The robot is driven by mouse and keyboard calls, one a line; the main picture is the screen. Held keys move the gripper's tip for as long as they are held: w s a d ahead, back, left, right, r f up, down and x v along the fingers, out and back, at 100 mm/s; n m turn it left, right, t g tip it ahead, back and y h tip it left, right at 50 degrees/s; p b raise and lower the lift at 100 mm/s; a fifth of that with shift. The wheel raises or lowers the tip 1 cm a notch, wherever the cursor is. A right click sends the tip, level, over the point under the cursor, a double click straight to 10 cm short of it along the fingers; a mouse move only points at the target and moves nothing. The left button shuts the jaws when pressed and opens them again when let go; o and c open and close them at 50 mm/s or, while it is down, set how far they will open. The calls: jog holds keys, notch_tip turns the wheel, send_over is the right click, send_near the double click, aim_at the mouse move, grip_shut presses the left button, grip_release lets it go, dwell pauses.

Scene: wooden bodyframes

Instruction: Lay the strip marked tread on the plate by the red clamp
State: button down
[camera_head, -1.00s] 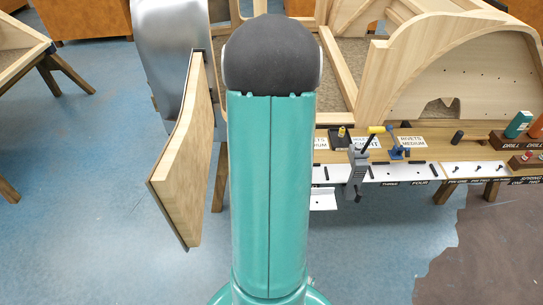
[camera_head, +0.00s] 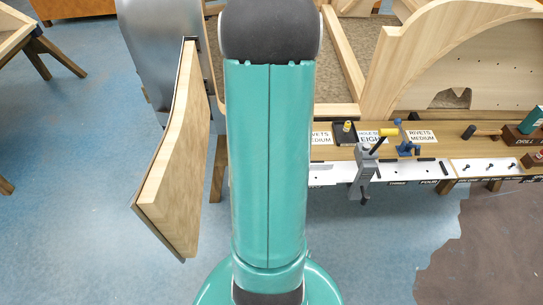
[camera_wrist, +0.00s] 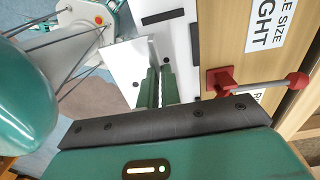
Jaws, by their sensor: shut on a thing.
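My gripper (camera_wrist: 158,88) shows in the wrist view with its two green fingers close together. It is shut on a pale white piece (camera_wrist: 124,64), seen as a flat sheet beside the fingers. No tread marking is readable on it. The red clamp (camera_wrist: 220,80) stands just right of the fingers, on the wooden bench, its bar reaching right. A white plate (camera_wrist: 178,48) along the bench edge lies beside the clamp, beyond the fingertips; I cannot tell whether the held piece touches it. In the head view my arm hides the gripper and the red clamp.
Black strips (camera_wrist: 195,42) lie on the white plate. In the head view a grey clamp with a yellow handle (camera_head: 366,165) and a blue clamp (camera_head: 406,141) stand further right along the bench. A large curved wooden panel (camera_head: 180,150) stands at left.

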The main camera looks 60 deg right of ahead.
jog(key=shift+s+a+r, duration=0.1)
jog(key=shift+a, duration=0.1)
jog(key=shift+d+f, duration=0.25)
jog(key=shift+a+f, duration=0.25)
jog(key=shift+f, duration=0.25)
notch_tip(320, 180, down, 2)
jog(key=shift+d+f, duration=0.1)
jog(key=shift+w+d, duration=0.4)
jog(key=shift+d, duration=0.35)
jog(key=shift+w+d, duration=0.35)
jog(key=shift+d, duration=0.35)
jog(key=shift+w+d, duration=0.4)
jog(key=shift+d, duration=0.35)
jog(key=shift+w, duration=0.1)
jog(key=shift+f, duration=0.6)
